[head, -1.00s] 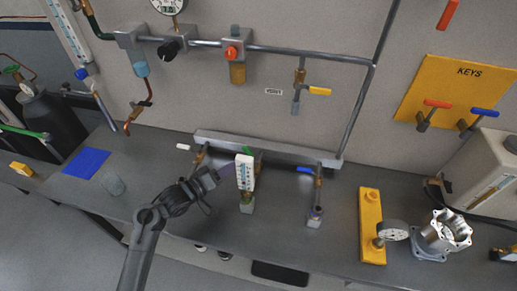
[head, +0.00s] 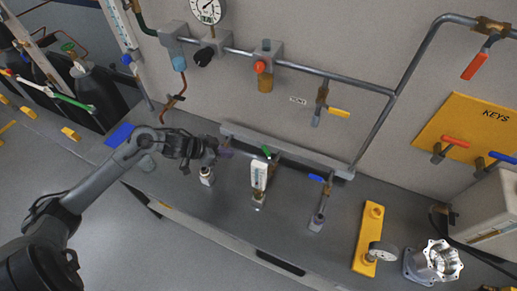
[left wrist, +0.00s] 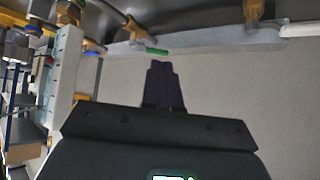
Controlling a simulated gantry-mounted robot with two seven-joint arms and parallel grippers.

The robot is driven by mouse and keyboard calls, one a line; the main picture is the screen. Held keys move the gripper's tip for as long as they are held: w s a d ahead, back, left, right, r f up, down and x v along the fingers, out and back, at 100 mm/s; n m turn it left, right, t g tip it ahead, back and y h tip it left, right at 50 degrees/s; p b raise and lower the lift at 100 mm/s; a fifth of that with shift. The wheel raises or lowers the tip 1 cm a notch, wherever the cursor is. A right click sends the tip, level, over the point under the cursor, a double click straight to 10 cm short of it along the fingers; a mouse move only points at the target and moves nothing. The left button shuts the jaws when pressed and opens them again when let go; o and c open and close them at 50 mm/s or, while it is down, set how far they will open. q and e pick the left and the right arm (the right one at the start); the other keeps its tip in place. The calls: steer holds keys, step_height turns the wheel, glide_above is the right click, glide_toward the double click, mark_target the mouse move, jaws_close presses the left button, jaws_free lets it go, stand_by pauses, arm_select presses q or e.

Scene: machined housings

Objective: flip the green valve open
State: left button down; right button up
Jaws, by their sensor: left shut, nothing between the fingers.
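The green valve handle (head: 266,151) sticks up at the manifold on the bench, just behind the top of a white flow gauge (head: 259,176). In the left wrist view the green handle (left wrist: 157,51) lies just beyond the fingertips, against the grey manifold bar. My left gripper (head: 226,153) is shut and empty, left of the green handle and apart from it in the head view. Its dark fingers (left wrist: 161,85) lie together in the wrist view. The lower valve body is partly hidden by the gauge. My right gripper is not in view.
A blue-handled valve (head: 317,178) stands to the right on the same manifold bar (head: 300,156). A yellow-handled valve (head: 338,112) hangs on the wall pipe above. A yellow block (head: 368,238) and a metal housing (head: 433,263) are at right. Bench between gauge and blue valve is clear.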

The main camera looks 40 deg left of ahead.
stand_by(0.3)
arm_select(q)
steer(key=b, duration=0.1)
glide_toward(268, 155)
steer(key=w+a+f, duration=0.1)
steer(key=w+f, duration=0.2)
steer(key=f, duration=0.2)
steer(key=shift+w+d+f, duration=0.15)
steer(key=shift+w+d, duration=0.1)
steer(key=shift+w, duration=0.5)
